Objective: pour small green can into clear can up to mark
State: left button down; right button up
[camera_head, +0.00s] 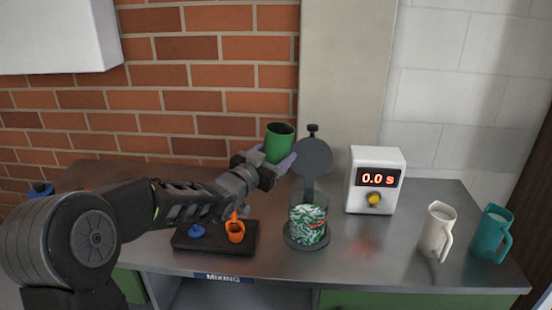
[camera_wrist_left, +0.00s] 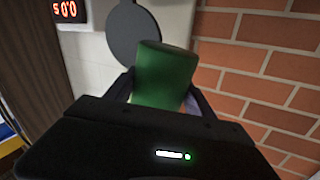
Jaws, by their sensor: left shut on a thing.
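My left gripper (camera_head: 272,162) is shut on the small green can (camera_head: 278,143), held well above the counter and slightly tilted. The green can also shows between the fingers in the left wrist view (camera_wrist_left: 163,75). The clear can (camera_head: 308,222) stands upright on a round dark base, to the right of and below the green can. It holds many pale and green pieces, and a red-orange line shows on its wall. The held can's contents cannot be seen. My right gripper is in neither view.
A grey disc (camera_head: 312,158) on a stand rises behind the clear can. A white timer (camera_head: 376,180) reads 0.0 s. A white mug (camera_head: 437,231) and a teal mug (camera_head: 491,234) stand at the right.

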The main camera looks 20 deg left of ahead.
aim_at(270, 136)
pick_arm(q)
jog(key=shift+r, duration=0.1)
jog(key=shift+n, duration=0.8)
jog(key=shift+r+p, duration=1.55)
jog(key=shift+r, duration=1.45)
